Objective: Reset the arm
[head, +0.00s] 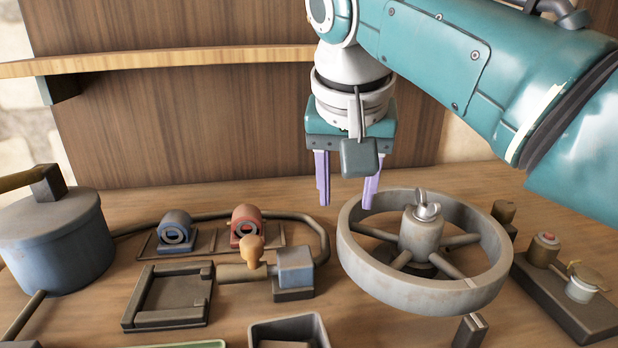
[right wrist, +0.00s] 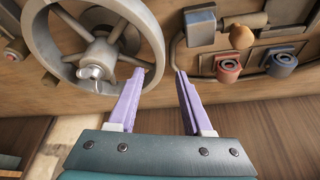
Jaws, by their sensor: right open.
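My right arm (head: 450,60) comes in from the upper right of the head view. Its gripper (head: 345,192) points down above the table, left of and behind the large grey spoked wheel (head: 358,252). The two purple fingers are apart with nothing between them. In the right wrist view the same gripper (right wrist: 158,85) shows its fingers spread and empty, with the spoked wheel (right wrist: 45,45) at the upper left. My left gripper is not in the head view.
A blue-grey pot (head: 60,245) stands at the left. Blue (head: 174,228) and red (head: 246,225) ring-fronted blocks sit near a pipe. A wooden shelf (head: 160,62) runs behind.

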